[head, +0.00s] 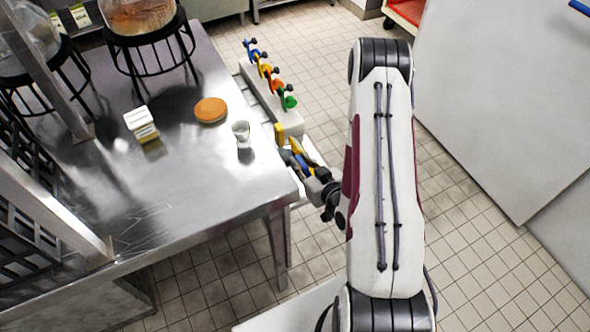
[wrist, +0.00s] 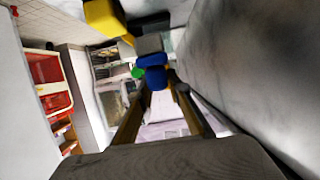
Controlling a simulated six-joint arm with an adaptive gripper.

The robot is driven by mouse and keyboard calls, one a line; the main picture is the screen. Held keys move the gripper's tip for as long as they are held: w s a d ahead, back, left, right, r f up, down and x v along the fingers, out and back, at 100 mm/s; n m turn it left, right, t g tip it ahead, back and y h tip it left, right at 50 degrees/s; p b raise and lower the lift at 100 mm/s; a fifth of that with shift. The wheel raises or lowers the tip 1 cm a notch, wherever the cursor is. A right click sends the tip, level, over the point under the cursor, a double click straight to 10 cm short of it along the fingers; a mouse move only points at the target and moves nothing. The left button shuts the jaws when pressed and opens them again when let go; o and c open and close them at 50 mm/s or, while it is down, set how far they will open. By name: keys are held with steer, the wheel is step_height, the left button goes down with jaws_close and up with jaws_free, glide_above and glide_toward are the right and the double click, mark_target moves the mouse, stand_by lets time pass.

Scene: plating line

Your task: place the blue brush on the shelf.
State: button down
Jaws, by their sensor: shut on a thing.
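My gripper (head: 299,163) is at the right edge of the steel table in the head view, low beside the near end of a white rail. It is shut on a blue thing, seen as a small blue patch (head: 302,160) in the head view and as a blue piece (wrist: 154,76) between the fingers in the wrist view. I take this for the blue brush; its bristles and most of its length are hidden. A white ledge or rail (head: 291,122) runs along the table's right side. I cannot tell whether it is the shelf.
Blue, yellow, orange and green items (head: 290,102) stand in a row along the rail. The steel table (head: 200,190) holds a white cup (head: 241,131), an orange-brown disc (head: 210,110), a pale block (head: 141,123) and black wire stands (head: 150,45). Tiled floor lies right of the table.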

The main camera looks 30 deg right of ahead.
mark_target(298, 159)
steer(key=shift+w+a+r+y, duration=0.15)
steer(key=shift+w+r, duration=0.05)
steer(key=shift+r, duration=0.3)
steer(key=shift+w+a+r+y, duration=0.1)
steer(key=shift+w+r+y, duration=0.05)
steer(key=shift+r, duration=0.3)
steer(key=shift+w+r, duration=0.25)
steer(key=shift+r, duration=0.4)
steer(key=shift+f, duration=0.1)
steer(key=shift+n, duration=0.3)
steer(key=shift+f, duration=2.85)
steer(key=shift+f, duration=0.1)
steer(key=shift+f, duration=2)
steer(key=shift+f, duration=0.15)
steer(key=c, duration=1.9)
jaws_free()
